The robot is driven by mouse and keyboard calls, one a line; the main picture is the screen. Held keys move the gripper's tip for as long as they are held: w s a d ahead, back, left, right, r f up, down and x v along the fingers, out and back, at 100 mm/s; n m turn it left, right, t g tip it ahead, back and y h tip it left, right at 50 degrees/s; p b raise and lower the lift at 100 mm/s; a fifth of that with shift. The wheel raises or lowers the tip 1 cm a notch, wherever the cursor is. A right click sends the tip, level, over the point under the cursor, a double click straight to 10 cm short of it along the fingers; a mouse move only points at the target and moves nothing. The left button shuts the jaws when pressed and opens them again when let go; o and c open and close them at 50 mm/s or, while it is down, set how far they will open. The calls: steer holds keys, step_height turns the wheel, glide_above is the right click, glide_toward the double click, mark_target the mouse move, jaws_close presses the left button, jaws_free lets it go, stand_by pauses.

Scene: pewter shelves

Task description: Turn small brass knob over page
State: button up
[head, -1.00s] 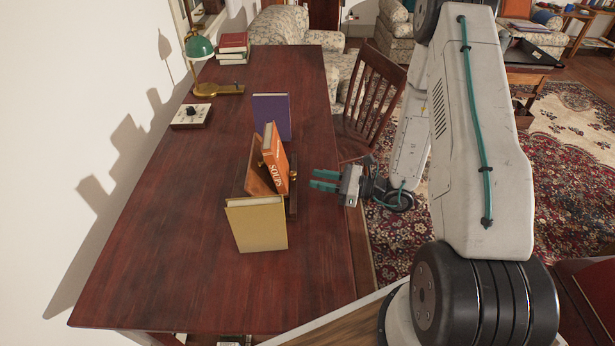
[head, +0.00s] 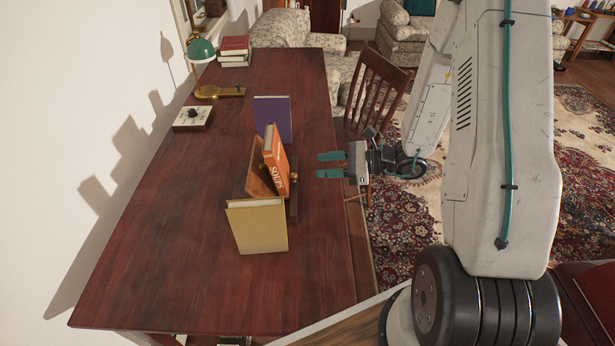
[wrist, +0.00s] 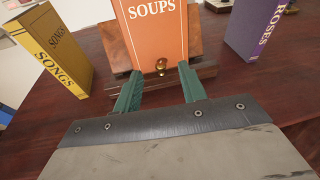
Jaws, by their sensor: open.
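A small brass knob (wrist: 161,66) sits low in front of the orange SOUPS book (wrist: 153,32). In the head view the knob (head: 293,177) shows at the right side of the book stand. The orange book (head: 275,158) leans on a wooden book stand (wrist: 196,70) with a low ledge. My gripper (head: 318,165) is open and empty, a short way right of the stand and over the desk's right edge. In the wrist view my green fingers (wrist: 160,78) point at the stand, with the knob apart from them, roughly centred between their tips.
A yellow SONGS book (head: 257,225) stands nearer on the dark red desk (head: 180,270); a purple ROSES book (head: 272,117) stands beyond. A white dial box (head: 192,117) and green lamp (head: 201,50) are farther back. A wooden chair (head: 375,90) stands by the right edge.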

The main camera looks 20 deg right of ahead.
mark_target(294, 177)
steer(key=shift+s+d+f+m+g+h, duration=0.1)
steer(key=shift+s+f+m+g+h, duration=0.05)
steer(key=shift+f+g+h, duration=0.2)
steer(key=shift+s+d+f+m+g+h, duration=0.1)
steer(key=shift+f+m+g+h, duration=0.05)
steer(key=shift+f+g+h, duration=0.15)
steer(key=shift+w+a+f, duration=0.15)
steer(key=shift+a+f, duration=0.05)
steer(key=shift+f, duration=0.15)
steer(key=x, duration=0.7)
jaws_close()
